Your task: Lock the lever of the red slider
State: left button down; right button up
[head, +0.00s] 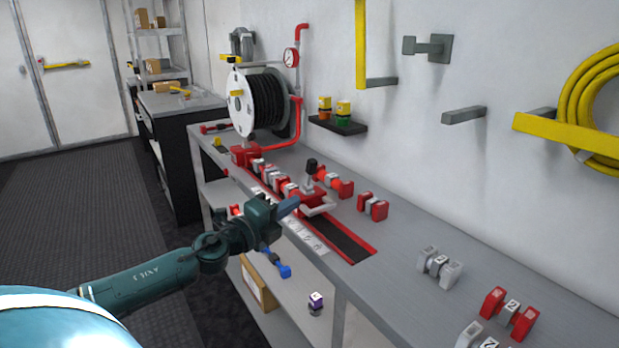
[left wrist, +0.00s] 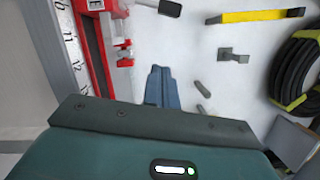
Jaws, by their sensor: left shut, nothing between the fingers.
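The red slider (head: 310,199) sits on a red-edged track (head: 352,243) along the bench. Its lever (head: 310,172) stands roughly upright, with a black knob on top. A pale handle-like part (head: 320,210) shows at the slider's front. My left gripper (head: 291,205) is shut and empty, just in front and to the left of the slider; I cannot tell whether it touches. In the left wrist view its closed blue fingers (left wrist: 160,82) point toward the wall, with the red track (left wrist: 92,45) to their left. The lever is not clear there. My right gripper is not in view.
A grey bench (head: 400,262) carries several red and grey blocks (head: 373,206) near the slider. A hose reel (head: 262,103) stands behind. A lower shelf holds a blue item (head: 277,263) and a purple-and-white one (head: 315,302). Free bench surface lies right of the track.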

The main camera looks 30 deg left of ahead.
aim_at(311, 175)
pick_arm(q)
jog(key=w, duration=0.7)
jog(key=w+a+r+p, duration=0.1)
jog(key=w, duration=0.2)
jog(key=shift+w+r, duration=0.1)
jog(key=shift+w, duration=0.15)
jog(key=shift+w+a+r, duration=0.2)
jog(key=shift+a+r, duration=0.05)
jog(key=shift+a, duration=0.3)
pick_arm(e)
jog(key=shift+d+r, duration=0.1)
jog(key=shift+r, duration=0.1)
